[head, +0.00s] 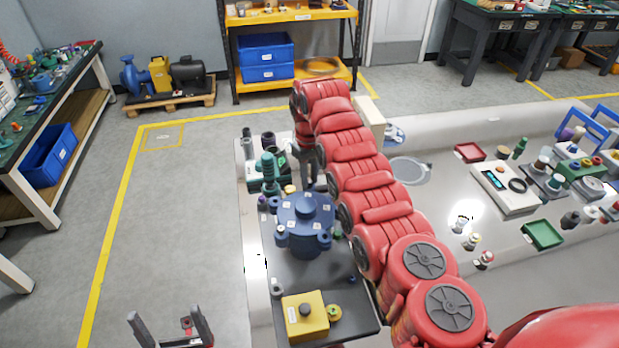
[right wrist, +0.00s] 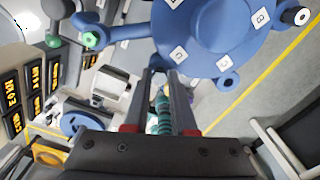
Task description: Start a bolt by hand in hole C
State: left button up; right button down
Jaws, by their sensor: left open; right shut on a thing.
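The blue round housing (head: 306,215) with lettered white labels and lugs around its rim stands on a dark plate. A lug (right wrist: 228,82) lies near that label. My right gripper (head: 308,180) is at the housing's far side. Its fingertips (right wrist: 166,72) are beside the rim, shut on a small part, likely a bolt, that is hard to make out. Contact with a hole cannot be told. My left gripper (head: 171,325) is open and empty at the lower left.
A teal ribbed part (head: 268,172) stands left of my right gripper. A yellow block (head: 305,315) sits at the plate's front. A meter box (head: 503,188) and green tray (head: 542,234) lie right of my red right arm.

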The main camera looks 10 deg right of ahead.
jog(key=shift+s+f, duration=0.1)
jog(key=shift+f, duration=0.05)
jog(key=shift+a+f+m, duration=0.1)
jog(key=shift+m, duration=1.1)
jog(key=c, duration=0.7)
grip_release()
jog(key=shift+o, duration=0.2)
jog(key=shift+r, duration=0.2)
jog(key=shift+r, duration=0.45)
notch_tip(320, 180, up, 8)
jog(key=p, duration=0.2)
jog(key=shift+r, duration=0.15)
